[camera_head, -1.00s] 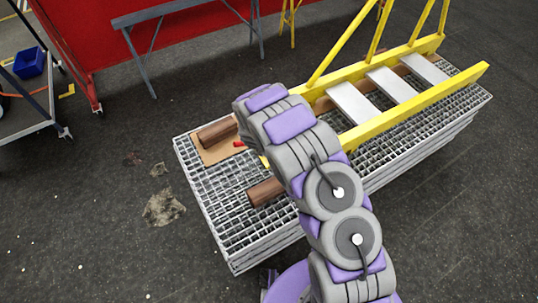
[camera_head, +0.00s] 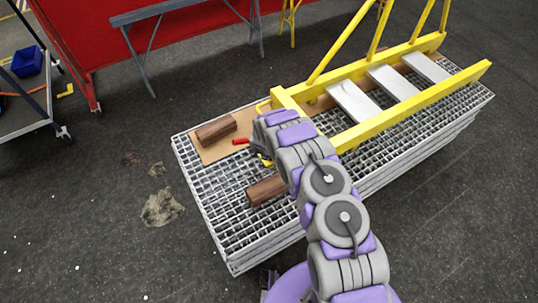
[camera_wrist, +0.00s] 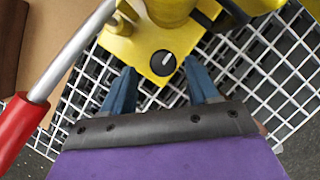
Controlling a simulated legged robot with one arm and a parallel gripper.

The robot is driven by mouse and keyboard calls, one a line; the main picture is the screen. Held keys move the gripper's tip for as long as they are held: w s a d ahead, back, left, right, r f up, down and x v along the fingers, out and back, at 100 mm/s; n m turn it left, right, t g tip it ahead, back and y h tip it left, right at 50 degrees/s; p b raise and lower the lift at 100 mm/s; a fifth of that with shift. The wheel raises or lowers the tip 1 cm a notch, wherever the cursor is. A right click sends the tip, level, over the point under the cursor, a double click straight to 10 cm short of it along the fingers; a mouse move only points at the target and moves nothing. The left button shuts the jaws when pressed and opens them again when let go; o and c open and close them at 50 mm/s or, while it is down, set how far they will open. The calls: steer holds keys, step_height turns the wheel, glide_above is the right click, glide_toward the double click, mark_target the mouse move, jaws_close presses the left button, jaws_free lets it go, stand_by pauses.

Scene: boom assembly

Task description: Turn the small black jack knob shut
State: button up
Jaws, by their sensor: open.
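The small black jack knob (camera_wrist: 163,63) shows in the wrist view on a yellow jack base (camera_wrist: 125,47), with a pale line across its face. My gripper (camera_wrist: 163,80) is open, with one blue finger on each side of the knob and just short of it. Nothing is between the fingers except the knob and the plate edge ahead. A lever with a red grip (camera_wrist: 17,128) and grey rod rises at the left. In the head view the red grip (camera_head: 241,141) lies left of my arm, which hides my gripper and the knob there.
The jack stands on a metal grating (camera_head: 225,215) with a cardboard sheet (camera_head: 215,152) and two brown wooden blocks (camera_head: 216,131) (camera_head: 266,190). The yellow boom frame (camera_head: 410,105) lies to the right. Dark floor is free at the left.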

steer(key=shift+w+d+f, duration=0.25)
steer(key=shift+d+f, duration=0.05)
steer(key=shift+f, duration=0.2)
steer(key=shift+w+d+f, duration=0.2)
steer(key=shift+d+f, duration=0.1)
steer(key=shift+f, duration=0.2)
steer(key=shift+a+f, duration=0.2)
steer(key=shift+f, duration=0.1)
steer(key=shift+a, duration=0.4)
steer(key=shift+d, duration=0.45)
steer(key=c, duration=0.6)
steer(key=shift+a, duration=0.15)
steer(key=c, duration=0.4)
